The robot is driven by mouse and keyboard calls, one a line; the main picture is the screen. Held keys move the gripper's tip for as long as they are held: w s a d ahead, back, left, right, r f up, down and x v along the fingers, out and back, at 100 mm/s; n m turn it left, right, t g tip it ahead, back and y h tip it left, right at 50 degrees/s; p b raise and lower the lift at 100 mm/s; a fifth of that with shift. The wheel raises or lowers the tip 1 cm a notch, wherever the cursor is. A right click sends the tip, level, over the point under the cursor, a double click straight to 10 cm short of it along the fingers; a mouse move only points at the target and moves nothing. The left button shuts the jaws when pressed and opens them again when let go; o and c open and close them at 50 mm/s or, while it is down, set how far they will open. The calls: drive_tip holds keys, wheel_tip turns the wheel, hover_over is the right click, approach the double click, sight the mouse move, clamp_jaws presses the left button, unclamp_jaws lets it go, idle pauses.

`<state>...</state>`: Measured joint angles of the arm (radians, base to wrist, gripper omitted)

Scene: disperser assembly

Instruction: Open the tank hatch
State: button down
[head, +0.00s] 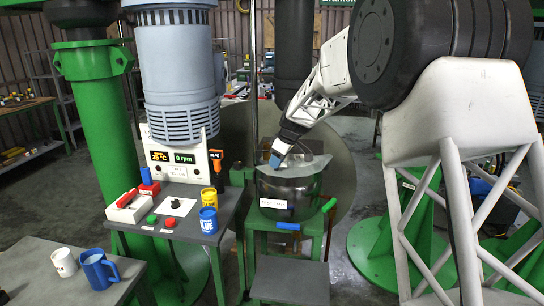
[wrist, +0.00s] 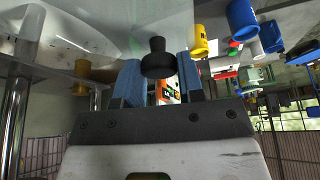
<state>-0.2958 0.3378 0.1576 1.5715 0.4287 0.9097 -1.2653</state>
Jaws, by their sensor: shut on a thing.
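The tank (head: 292,194) is a dark, shiny round vessel on a green stand, with a white label on its front. A pale grey hatch (head: 312,166) lies across its top and looks slightly tilted; I cannot tell how far it stands off the rim. My gripper (head: 278,157) reaches down to the hatch with its blue fingers. In the wrist view the blue fingers (wrist: 159,80) stand on both sides of a black knob (wrist: 157,57) and are shut on it. The pale hatch surface (wrist: 150,18) spreads behind the knob.
A blue-handled lever (head: 288,226) sits at the tank stand's front.

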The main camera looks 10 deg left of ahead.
drive_tip(key=s+d+n+g, duration=0.1)
drive_tip(key=s+d+n, duration=0.3)
drive_tip(key=d, duration=0.3)
drive_tip(key=shift+s+d+g, duration=0.4)
drive_tip(key=shift+s, duration=0.45)
drive_tip(key=c, duration=0.8)
unclamp_jaws()
drive_tip(key=shift+o, duration=0.2)
drive_tip(key=shift+r, duration=0.15)
drive_tip(key=v, duration=0.7)
drive_tip(key=shift+d+r, duration=0.2)
